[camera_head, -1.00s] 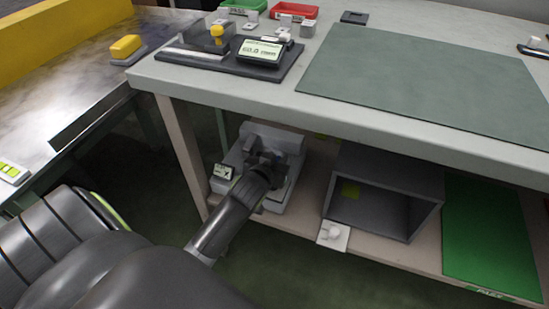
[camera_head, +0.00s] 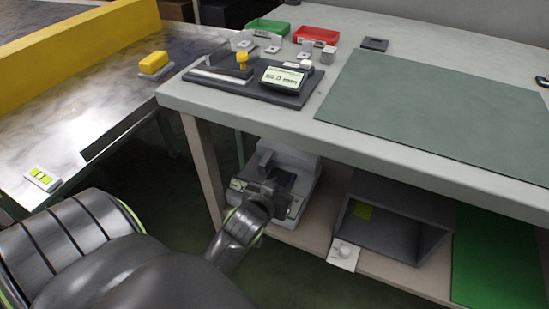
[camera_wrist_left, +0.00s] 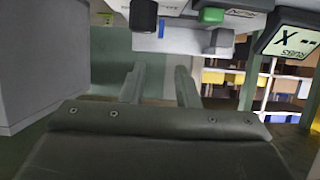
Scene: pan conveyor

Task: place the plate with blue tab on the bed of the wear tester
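The wear tester (camera_head: 292,160) is a white machine on the lower shelf under the bench. Its white body, black knob and small display (camera_wrist_left: 292,42) show at the top of the left wrist view. My left gripper (camera_head: 279,184) is in front of the tester, partly covering its bed. In the left wrist view its two fingers (camera_wrist_left: 160,88) stand apart with nothing seen between them. A small blue tab (camera_wrist_left: 161,28) shows at the tester, beyond the fingertips and apart from them. The plate itself is mostly hidden. My right gripper is out of view.
A grey open box (camera_head: 402,222) stands right of the tester, with a small white block (camera_head: 343,254) at the shelf edge. A green mat (camera_head: 497,258) lies farther right. The bench top (camera_head: 330,75) overhangs the shelf. A metal table (camera_head: 110,100) is at left.

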